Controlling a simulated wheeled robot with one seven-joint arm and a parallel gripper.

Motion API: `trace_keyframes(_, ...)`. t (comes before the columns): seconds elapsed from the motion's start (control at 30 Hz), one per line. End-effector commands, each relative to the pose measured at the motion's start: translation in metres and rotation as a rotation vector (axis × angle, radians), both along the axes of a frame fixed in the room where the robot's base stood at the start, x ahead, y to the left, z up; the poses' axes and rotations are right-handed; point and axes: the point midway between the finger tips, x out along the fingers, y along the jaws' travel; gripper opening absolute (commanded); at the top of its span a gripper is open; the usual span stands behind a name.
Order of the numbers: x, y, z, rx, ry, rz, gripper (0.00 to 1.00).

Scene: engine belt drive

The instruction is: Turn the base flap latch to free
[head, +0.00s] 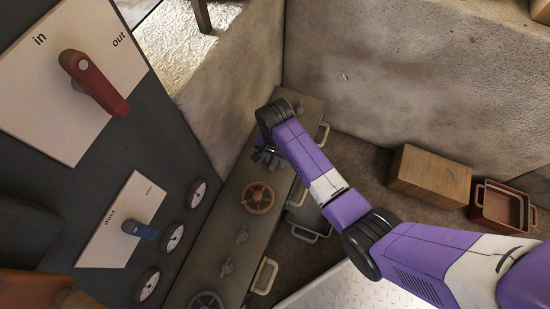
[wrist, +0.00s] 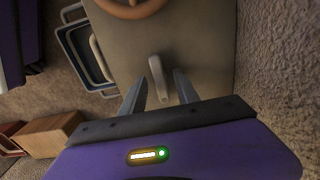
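A pale grey lever-like latch (wrist: 158,82) stands on the brownish top of a long metal box, in the wrist view; no label on it is readable. My gripper (wrist: 158,88) is open, with one finger on each side of the lever and a visible gap to both. In the head view my gripper (head: 268,157) is low over the far end of the box (head: 228,215), beyond an orange-brown handwheel (head: 257,197). There the latch under it is hidden or too small to make out.
Two similar small latches (head: 241,233) (head: 226,267) and a grey wheel (head: 206,302) are nearer on the box. A dark panel at left carries a red lever (head: 95,83), a blue lever (head: 139,229) and gauges. A wall stands close on the right in the wrist view (wrist: 280,70).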

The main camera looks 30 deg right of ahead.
Motion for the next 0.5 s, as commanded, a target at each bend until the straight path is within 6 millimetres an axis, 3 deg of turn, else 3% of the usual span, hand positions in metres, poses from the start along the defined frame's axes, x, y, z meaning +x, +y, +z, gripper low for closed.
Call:
trace_keyframes(0.17,0.0001,0.0000,0.0005,0.000,0.000,0.000,0.37)
trace_keyframes(0.37,0.0000,0.0000,0.0005,0.000,0.000,0.000,0.00)
trace_keyframes(0.5,-0.0001,-0.0001,0.0005,0.000,0.000,0.000,0.00)
